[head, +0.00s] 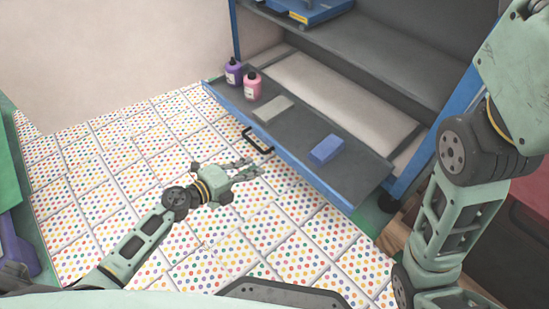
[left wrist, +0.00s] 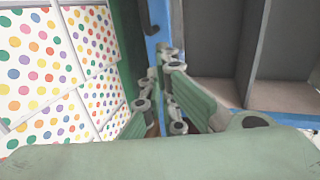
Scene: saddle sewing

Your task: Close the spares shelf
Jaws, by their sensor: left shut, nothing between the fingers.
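The spares shelf (head: 300,130) is a grey board with a blue front edge, pulled out from a blue-framed cabinet in the head view. A black bar handle (head: 257,140) sits on its front edge. My left gripper (head: 256,168) is shut and empty, just in front of the handle and apart from it in the picture. In the left wrist view its fingers (left wrist: 172,95) are together, in front of a blue post (left wrist: 157,25). My right arm comes down at the right of the head view; its gripper is out of the picture.
On the shelf stand a purple bottle (head: 234,72) and a pink bottle (head: 252,85); a beige block (head: 273,109) and a blue block (head: 326,150) lie there. A blue tray (head: 312,10) is higher up. Dotted floor (head: 110,170) lies clear in front.

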